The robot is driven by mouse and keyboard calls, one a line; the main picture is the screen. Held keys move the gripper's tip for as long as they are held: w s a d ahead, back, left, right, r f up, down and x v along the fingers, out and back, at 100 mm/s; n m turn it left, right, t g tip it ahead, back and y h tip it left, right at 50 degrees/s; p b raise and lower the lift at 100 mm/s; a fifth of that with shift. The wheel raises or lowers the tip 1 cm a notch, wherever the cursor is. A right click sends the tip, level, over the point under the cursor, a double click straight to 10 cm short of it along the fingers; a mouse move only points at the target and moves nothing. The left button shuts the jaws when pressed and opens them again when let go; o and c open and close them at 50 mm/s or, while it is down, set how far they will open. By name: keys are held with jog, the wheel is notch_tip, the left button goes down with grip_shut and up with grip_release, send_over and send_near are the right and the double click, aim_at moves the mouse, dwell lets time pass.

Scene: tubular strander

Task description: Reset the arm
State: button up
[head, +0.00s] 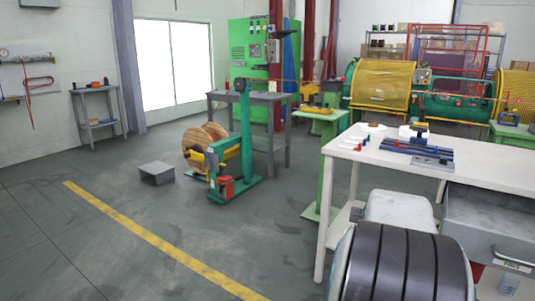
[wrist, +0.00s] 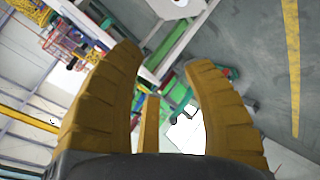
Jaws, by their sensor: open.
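The wrist view is strongly tilted, with the room's ceiling at the left and the floor at the right. My gripper does not show in the head view, so its place relative to the workbench there cannot be told.
A white workbench (head: 465,167) with blue tooling (head: 415,146) stands close at the right. A green reel stand (head: 246,145) with a wooden spool (head: 197,148) and a grey step (head: 157,173) stand mid-floor. Yellow-guarded machinery (head: 381,84) is behind. Floor at left, around the yellow line (head: 150,235), is clear.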

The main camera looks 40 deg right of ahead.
jog(key=w+a+r+y+p, duration=0.1)
jog(key=a+r+y+p, duration=0.2)
jog(key=a, duration=0.5)
jog(key=w+a+r+y+p, duration=0.1)
jog(key=w+a+r+p, duration=0.2)
jog(key=a, duration=0.5)
jog(key=a+r+y+p, duration=0.25)
jog(key=a+p, duration=0.25)
jog(key=a, duration=0.4)
jog(key=s+a+r+g+y+p, duration=0.1)
jog(key=s+a+r+p, duration=0.1)
jog(key=s+a+p, duration=0.3)
jog(key=s+a+r+g+y+p, duration=0.1)
jog(key=s+a+p, duration=0.4)
jog(key=a, duration=0.6)
notch_tip(320, 180, up, 3)
jog(key=shift+s+f+y+p, duration=0.15)
jog(key=shift+s+y+p, duration=0.25)
jog(key=shift+s+y, duration=0.35)
